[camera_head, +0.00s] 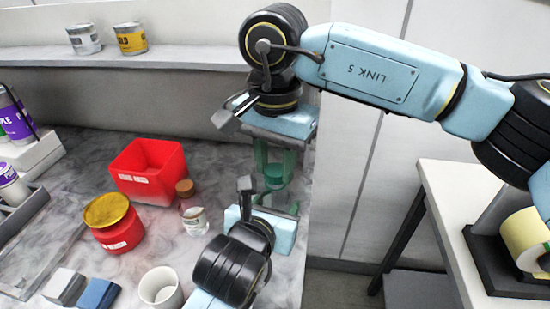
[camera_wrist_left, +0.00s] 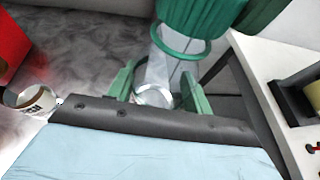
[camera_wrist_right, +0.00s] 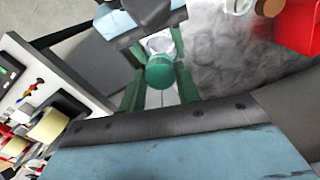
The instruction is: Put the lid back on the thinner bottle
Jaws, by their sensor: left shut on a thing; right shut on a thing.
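My right gripper (camera_head: 275,168) reaches down from above and is shut on a green lid, seen in the right wrist view (camera_wrist_right: 160,73) between its green fingers. My left gripper (camera_head: 274,196) is just below and shut on a clear bottle, seen in the left wrist view (camera_wrist_left: 157,72) between its fingers. The ribbed green lid (camera_wrist_left: 200,14) shows there above the bottle, lined up closely with it. I cannot tell whether the lid touches or sits on the neck. The fingers hide much of both in the head view.
A small labelled glass jar (camera_head: 195,221), a brown cork (camera_head: 185,188), a red bin (camera_head: 149,172), a red tin with yellow top (camera_head: 118,228) and a white cup (camera_head: 160,287) stand left of the grippers. A side table (camera_head: 440,190) with a yellow roll is at right.

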